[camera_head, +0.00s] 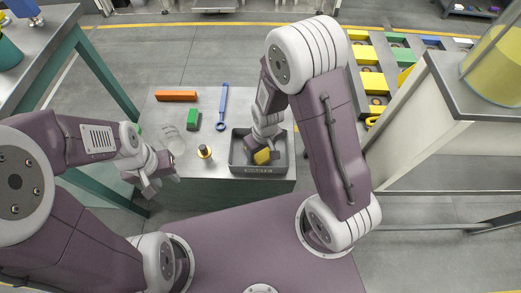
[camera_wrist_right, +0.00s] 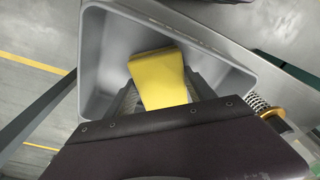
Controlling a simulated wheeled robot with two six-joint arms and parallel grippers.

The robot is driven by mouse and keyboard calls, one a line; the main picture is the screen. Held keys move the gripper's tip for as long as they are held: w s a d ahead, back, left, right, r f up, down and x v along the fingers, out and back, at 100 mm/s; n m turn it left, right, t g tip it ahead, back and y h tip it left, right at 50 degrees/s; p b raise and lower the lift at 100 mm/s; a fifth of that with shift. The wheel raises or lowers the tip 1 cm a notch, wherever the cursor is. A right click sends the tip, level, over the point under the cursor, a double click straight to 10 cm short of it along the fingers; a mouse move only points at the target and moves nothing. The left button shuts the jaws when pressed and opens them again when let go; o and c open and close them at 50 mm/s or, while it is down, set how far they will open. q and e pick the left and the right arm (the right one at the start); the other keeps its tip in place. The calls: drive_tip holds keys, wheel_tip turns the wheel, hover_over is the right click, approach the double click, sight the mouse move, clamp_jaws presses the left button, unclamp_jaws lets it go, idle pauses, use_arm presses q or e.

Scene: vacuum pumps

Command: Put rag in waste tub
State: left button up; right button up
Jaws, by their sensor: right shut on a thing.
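The yellow rag (camera_head: 262,156) is inside the grey waste tub (camera_head: 258,170), which stands on the right part of the small grey table. My right gripper (camera_head: 266,150) reaches down into the tub and is shut on the rag. In the right wrist view the rag (camera_wrist_right: 158,78) sits between the fingers, within the tub walls (camera_wrist_right: 95,60). I cannot tell whether the rag touches the tub floor. My left gripper (camera_head: 158,182) hangs at the table's left front edge, away from the tub; its finger gap is unclear.
On the table (camera_head: 225,105) lie an orange bar (camera_head: 176,95), a green block (camera_head: 193,119), a blue wrench (camera_head: 222,108), a clear item (camera_head: 172,140) and a gold-and-black part (camera_head: 204,152). A cabinet with a yellow-filled container (camera_head: 497,65) stands at right. A workbench is at left.

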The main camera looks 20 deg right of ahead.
drive_tip(key=shift+f, duration=0.2)
drive_tip(key=o, duration=1.5)
drive_tip(key=r+p, duration=0.1)
drive_tip(key=r, duration=0.2)
drive_tip(key=r+p, duration=0.2)
drive_tip(key=r, duration=0.1)
drive_tip(key=s+r+p, duration=0.1)
drive_tip(key=r, duration=0.2)
drive_tip(key=shift+d, duration=0.2)
clamp_jaws()
